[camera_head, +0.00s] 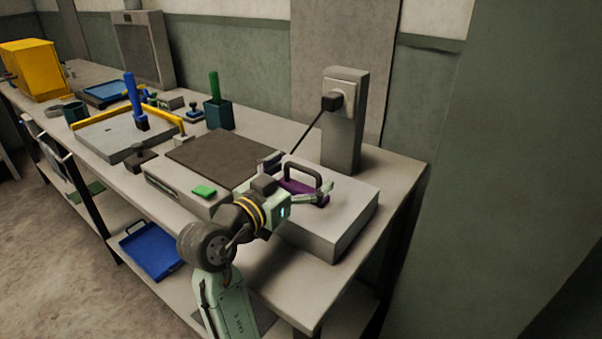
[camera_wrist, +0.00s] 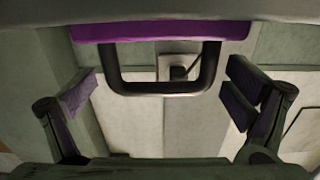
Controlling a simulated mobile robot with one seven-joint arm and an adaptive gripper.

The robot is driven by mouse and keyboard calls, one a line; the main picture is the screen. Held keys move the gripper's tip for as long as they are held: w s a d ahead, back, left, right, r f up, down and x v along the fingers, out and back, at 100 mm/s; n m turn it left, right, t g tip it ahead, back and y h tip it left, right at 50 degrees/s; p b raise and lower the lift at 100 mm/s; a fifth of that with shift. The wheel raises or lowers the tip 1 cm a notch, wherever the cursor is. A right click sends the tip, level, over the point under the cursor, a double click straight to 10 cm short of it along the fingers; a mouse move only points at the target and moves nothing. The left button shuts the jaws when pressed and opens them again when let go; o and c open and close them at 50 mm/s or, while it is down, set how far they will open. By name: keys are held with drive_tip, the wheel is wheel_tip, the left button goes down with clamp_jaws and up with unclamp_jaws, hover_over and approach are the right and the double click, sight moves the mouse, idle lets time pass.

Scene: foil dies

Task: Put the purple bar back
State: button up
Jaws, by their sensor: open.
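The purple bar (camera_head: 305,191) has a black arched handle (camera_head: 303,172) and lies on top of a pale grey block (camera_head: 345,208) at the right end of the bench. My gripper (camera_head: 298,178) is at the handle, with its jaws spread. In the wrist view the purple bar (camera_wrist: 160,31) spans the top, with the handle (camera_wrist: 160,88) between the two open fingers. Gaps show between the handle and both fingers. My gripper hides part of the bar in the head view, and I cannot tell how the bar is seated.
A grey post with a socket and plug (camera_head: 343,115) stands behind the block, its cable running down toward it. A dark plate (camera_head: 222,158) and a green piece (camera_head: 204,191) lie to the left. A green-handled holder (camera_head: 218,110) and a blue-handled tool (camera_head: 136,105) stand farther left.

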drive_tip(key=b+v, duration=0.3)
drive_tip(key=v, duration=0.9)
drive_tip(key=shift+r, duration=0.1)
